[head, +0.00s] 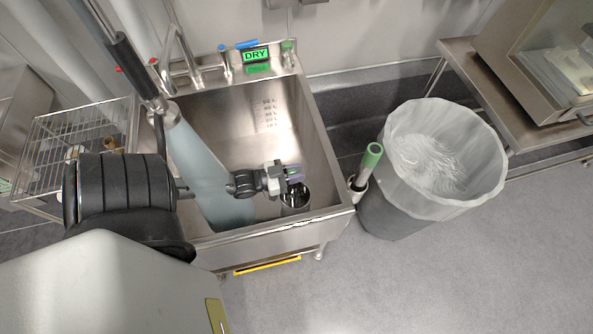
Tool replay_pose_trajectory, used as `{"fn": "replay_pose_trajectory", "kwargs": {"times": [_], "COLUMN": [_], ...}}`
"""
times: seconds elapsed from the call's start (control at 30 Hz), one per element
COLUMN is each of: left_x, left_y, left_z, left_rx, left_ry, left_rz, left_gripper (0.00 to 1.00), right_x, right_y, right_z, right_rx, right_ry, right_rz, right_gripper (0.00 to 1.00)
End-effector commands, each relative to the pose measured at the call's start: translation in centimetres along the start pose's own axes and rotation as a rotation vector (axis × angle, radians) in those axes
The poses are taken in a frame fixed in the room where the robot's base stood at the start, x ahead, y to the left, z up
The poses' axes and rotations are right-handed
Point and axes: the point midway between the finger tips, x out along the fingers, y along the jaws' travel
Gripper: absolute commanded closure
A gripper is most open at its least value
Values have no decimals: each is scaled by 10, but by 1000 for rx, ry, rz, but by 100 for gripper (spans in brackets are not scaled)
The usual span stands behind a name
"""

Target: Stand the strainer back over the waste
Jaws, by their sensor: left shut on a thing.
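A steel sink (318,150) fills the middle of the head view. My left gripper (292,175) reaches over it from the left and is shut on the strainer (295,202), a short metal cylinder with a dark open top. The strainer is upright, low in the sink's front right part. I cannot tell whether it touches the sink floor. The waste is not visible; the arm, gripper and strainer cover part of the basin. My right gripper is not in view.
A green "DRY" sign (256,55) and taps stand along the sink's back edge. A lined bin (388,212) and a green-topped handle (371,157) are to the right. A wire rack (45,135) is at left. The floor in front is clear.

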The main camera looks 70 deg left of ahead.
Motion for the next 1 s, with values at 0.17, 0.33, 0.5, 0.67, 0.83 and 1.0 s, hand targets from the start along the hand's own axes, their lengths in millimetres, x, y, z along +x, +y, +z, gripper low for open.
{"fn": "replay_pose_trajectory", "kwargs": {"times": [0.17, 0.33, 0.5, 0.67, 0.83, 1.0], "left_x": [0, 0, 1, 1, 1, 1], "left_y": [0, 0, 0, 0, 0, 0], "left_z": [0, 2, 11, 22, 33, 38], "left_rx": [0, 0, 0, 0, 0, 0], "left_ry": [2, 1, 1, 1, 2, 2], "left_rz": [0, 0, 0, 0, 0, 0], "left_gripper": [100, 100, 100, 100, 100, 100], "right_x": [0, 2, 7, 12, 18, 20], "right_y": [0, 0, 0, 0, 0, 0], "right_z": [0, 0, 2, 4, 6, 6], "right_rx": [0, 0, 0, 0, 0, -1], "right_ry": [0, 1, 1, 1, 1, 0], "right_rz": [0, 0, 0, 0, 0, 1], "right_gripper": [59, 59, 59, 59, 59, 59]}}
